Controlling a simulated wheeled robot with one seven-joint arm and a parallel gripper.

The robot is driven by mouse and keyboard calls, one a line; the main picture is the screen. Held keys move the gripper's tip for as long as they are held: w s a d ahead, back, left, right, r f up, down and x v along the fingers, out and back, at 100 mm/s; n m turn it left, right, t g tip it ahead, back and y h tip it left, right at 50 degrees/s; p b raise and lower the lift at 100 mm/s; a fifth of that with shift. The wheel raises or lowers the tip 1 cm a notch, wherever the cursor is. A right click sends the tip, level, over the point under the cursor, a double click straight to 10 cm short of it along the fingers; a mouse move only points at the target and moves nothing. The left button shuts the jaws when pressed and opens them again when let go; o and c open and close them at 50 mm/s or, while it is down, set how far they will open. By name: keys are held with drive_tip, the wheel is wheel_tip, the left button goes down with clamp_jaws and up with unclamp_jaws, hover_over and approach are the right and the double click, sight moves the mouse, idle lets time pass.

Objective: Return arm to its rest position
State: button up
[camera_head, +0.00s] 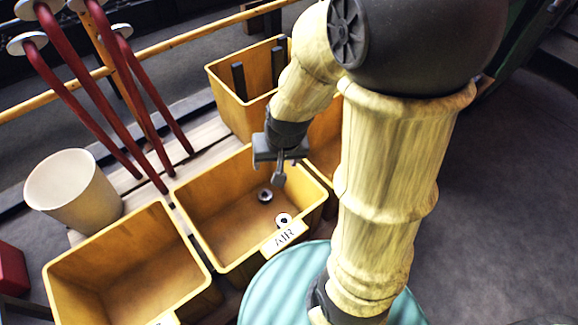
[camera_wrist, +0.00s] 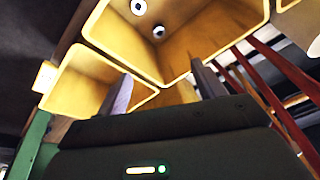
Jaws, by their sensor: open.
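My gripper (camera_head: 279,180) hangs from my bent arm in the head view, in front of the far edge of the yellow bin labelled AIR (camera_head: 222,212). Its fingers point down and hold nothing. In the wrist view the two fingers of my gripper (camera_wrist: 163,88) stand wide apart with nothing between them. Two small metal ring-like parts lie in the AIR bin, one near its middle (camera_head: 265,195) and one by the label (camera_head: 284,220). Two such parts also show at the top of the wrist view. The exact height of my gripper above the bin is unclear.
An empty yellow bin (camera_head: 120,262) stands left of the AIR bin. Another yellow bin (camera_head: 228,92) with dark upright pieces stands behind. A cream bucket (camera_head: 72,190) and several red levers (camera_head: 92,95) are at the left. Grey floor (camera_head: 505,190) is open at the right.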

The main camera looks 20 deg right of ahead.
drive_tip(key=s, duration=0.1)
drive_tip(key=s+d+n, duration=0.1)
drive_tip(key=s+r+n, duration=0.1)
drive_tip(key=shift+s+d+r+g+h, duration=0.1)
drive_tip(key=shift+s+d+g+h, duration=0.2)
drive_tip(key=shift+s+d, duration=0.1)
drive_tip(key=w+p+v, duration=0.3)
drive_tip(key=p+v, duration=1.1)
drive_tip(key=p, duration=0.1)
drive_tip(key=w+r+p+v, duration=0.1)
drive_tip(key=w+p+v, duration=0.2)
drive_tip(key=p+v, duration=1.2)
drive_tip(key=w+r+p+v, duration=0.1)
drive_tip(key=w+p+v, duration=0.3)
drive_tip(key=p+v, duration=1)
drive_tip(key=shift+r+p, duration=0.5)
drive_tip(key=shift+r, duration=0.05)
drive_tip(key=shift+s+a, duration=0.1)
drive_tip(key=shift+c, duration=0.2)
